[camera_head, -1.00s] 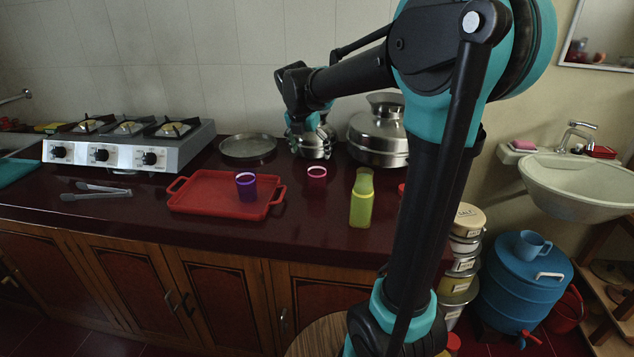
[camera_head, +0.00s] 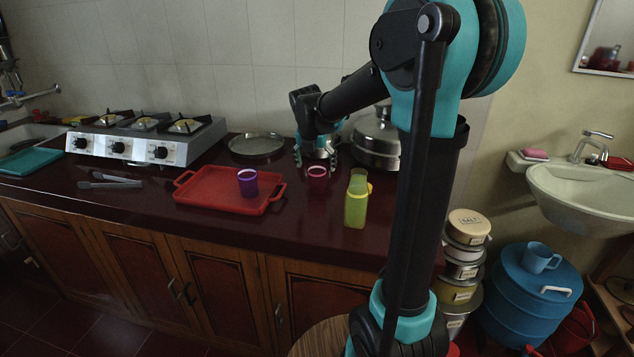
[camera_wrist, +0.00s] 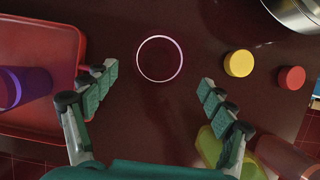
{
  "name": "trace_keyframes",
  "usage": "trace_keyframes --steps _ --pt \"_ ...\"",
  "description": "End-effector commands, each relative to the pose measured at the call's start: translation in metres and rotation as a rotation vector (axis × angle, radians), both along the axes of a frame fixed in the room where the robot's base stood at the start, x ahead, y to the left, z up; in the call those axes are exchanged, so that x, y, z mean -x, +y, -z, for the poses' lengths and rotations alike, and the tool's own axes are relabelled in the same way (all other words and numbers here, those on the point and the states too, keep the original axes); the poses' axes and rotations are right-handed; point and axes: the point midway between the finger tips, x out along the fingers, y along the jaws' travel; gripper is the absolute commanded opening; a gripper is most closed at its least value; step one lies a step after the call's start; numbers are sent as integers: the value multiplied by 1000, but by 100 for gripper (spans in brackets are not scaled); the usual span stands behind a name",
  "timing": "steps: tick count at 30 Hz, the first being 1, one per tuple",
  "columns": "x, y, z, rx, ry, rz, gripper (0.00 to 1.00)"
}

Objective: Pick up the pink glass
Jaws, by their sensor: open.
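The pink glass (camera_head: 318,179) stands upright on the dark red counter, just right of the red tray. In the wrist view the pink glass (camera_wrist: 159,58) shows from above as a pale pink ring, with its inside dark. My gripper (camera_head: 316,163) is above and behind the glass in the head view, pointing down. In the wrist view my gripper (camera_wrist: 155,83) is open, its two green padded fingers wide apart. The glass lies between the finger lines, a little beyond the tips, and no finger touches it.
The red tray (camera_head: 205,199) holds a purple glass (camera_head: 248,182) on the left. A yellow-green bottle (camera_head: 356,203) stands at the right, close to one finger in the wrist view. Yellow (camera_wrist: 238,63) and red (camera_wrist: 291,78) round tops are beyond it. A steel pot (camera_head: 378,140) stands behind.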

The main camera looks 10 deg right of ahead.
Motion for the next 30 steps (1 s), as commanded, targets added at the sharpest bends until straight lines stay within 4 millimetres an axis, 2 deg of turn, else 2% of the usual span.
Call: trace_keyframes --steps 3,8,19,28,30 --pt "-5 -2 12 0 0 1 84" --pt "-8 -3 19 0 0 0 84" --pt "-26 -8 60 0 0 0 84" --pt "-27 -9 64 0 0 0 84" --pt "-27 -9 64 0 0 0 76"
